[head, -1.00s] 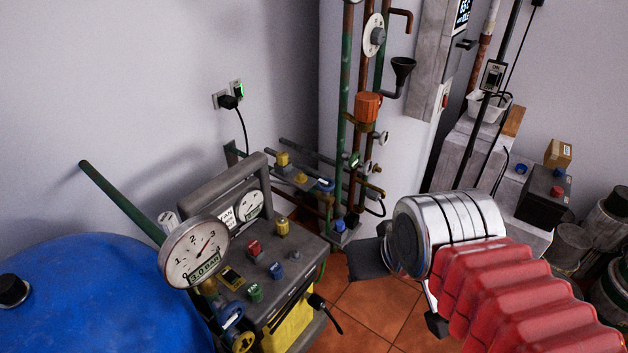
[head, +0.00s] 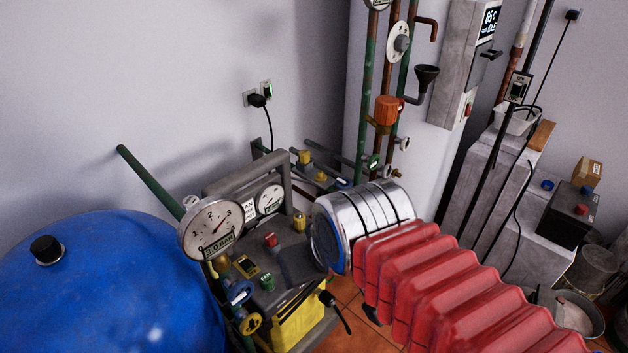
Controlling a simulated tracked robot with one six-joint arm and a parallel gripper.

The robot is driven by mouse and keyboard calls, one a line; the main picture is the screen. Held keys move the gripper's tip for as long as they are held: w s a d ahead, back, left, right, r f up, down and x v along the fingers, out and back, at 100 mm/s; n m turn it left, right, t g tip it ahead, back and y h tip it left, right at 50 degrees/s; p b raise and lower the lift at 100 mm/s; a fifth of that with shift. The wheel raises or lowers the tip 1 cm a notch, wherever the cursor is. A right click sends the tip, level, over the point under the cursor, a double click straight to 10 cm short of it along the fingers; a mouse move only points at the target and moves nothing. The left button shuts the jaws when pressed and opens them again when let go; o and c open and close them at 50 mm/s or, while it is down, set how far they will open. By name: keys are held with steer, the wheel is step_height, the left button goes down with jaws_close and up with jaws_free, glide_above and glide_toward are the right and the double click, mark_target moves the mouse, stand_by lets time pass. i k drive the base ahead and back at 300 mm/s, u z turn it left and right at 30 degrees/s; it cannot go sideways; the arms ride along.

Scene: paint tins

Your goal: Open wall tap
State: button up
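My gripper (head: 300,264) shows only as a dark shape beyond my chrome wrist, over the grey pump unit's top. The wrist hides most of it, so I cannot tell whether its fingers are open or shut. Pipes with several valves stand against the wall behind it. A white round dial (head: 400,43) sits higher on the pipes. I cannot tell which of these is the wall tap. My gripper appears apart from the wall pipes.
A grey pump unit (head: 283,210) with a pressure gauge (head: 212,227) and coloured knobs stands in front of the wall. A blue tank (head: 110,290) fills the lower left. A black funnel (head: 426,78) hangs by the pipes. Grey blocks (head: 490,190) stand at right.

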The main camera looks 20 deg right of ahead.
mark_target(344, 183)
steer(key=u, duration=1.3)
steer(key=k, duration=0.75)
steer(key=z, duration=0.7)
steer(key=i, duration=1.05)
steer(key=z, duration=0.05)
